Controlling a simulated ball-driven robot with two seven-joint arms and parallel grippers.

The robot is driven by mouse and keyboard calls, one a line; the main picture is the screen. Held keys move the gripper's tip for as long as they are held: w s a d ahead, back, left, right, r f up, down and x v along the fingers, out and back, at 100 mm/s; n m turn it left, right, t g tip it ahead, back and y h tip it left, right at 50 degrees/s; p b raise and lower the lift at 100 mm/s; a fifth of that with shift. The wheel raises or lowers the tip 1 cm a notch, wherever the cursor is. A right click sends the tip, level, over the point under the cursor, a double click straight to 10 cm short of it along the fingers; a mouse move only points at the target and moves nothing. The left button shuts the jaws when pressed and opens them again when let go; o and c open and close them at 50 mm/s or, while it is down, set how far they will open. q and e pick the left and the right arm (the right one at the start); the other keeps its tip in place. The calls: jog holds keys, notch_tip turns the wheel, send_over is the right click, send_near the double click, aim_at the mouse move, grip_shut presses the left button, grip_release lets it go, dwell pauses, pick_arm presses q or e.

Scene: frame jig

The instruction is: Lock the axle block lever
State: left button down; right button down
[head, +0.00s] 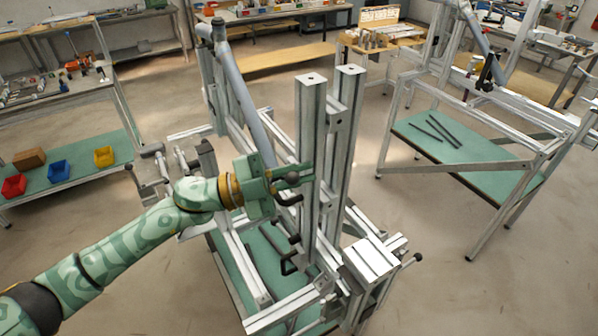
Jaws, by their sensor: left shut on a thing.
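My left gripper (294,176) reaches in from the left to the upright aluminium posts of the frame jig. Its fingers are shut on a small dark lever, taken to be the axle block lever (290,200), whose curved part shows just below the fingers. The lever sits against the near face of the left post (309,130). The fingers hide part of it, so I cannot tell its exact angle or whether it is locked. My right gripper is not in view.
A second tall post (347,110) stands close on the right. A slanted grey tube (243,95) rises behind my gripper. Another dark handle (288,266) is lower on the jig. A second frame on a green-topped table (480,165) stands right. Bins (58,171) lie on the left shelf.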

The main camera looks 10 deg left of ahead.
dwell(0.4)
pick_arm(q)
jog(key=c, duration=1.5)
grip_release()
jog(key=shift+a, duration=0.1)
jog(key=b+v, duration=0.4)
jog(key=v, duration=1.2)
jog(key=shift+b, duration=0.4)
